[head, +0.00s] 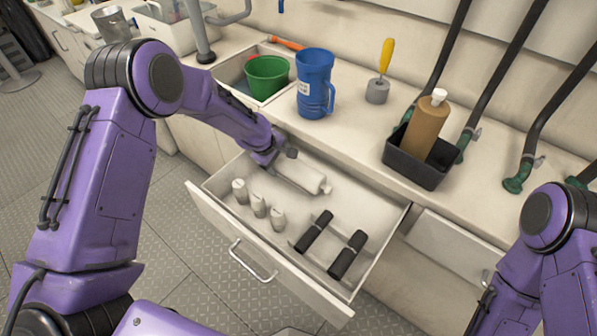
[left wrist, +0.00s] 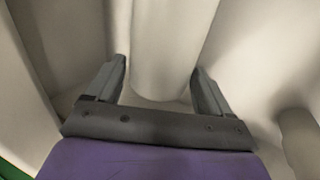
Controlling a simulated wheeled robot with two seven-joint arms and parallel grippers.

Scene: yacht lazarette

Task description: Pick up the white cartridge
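The white cartridge (head: 300,174) lies in the open drawer (head: 241,252), near its back wall, with its nozzle end to the right. My left gripper (head: 275,156) is over the drawer at the cartridge's left end. In the left wrist view the two fingers of my left gripper (left wrist: 158,64) are apart, one on each side of a white cylinder, the cartridge (left wrist: 168,40). Small gaps show beside it; contact cannot be made out. My right arm shows at the right edge of the head view, but its gripper is not seen.

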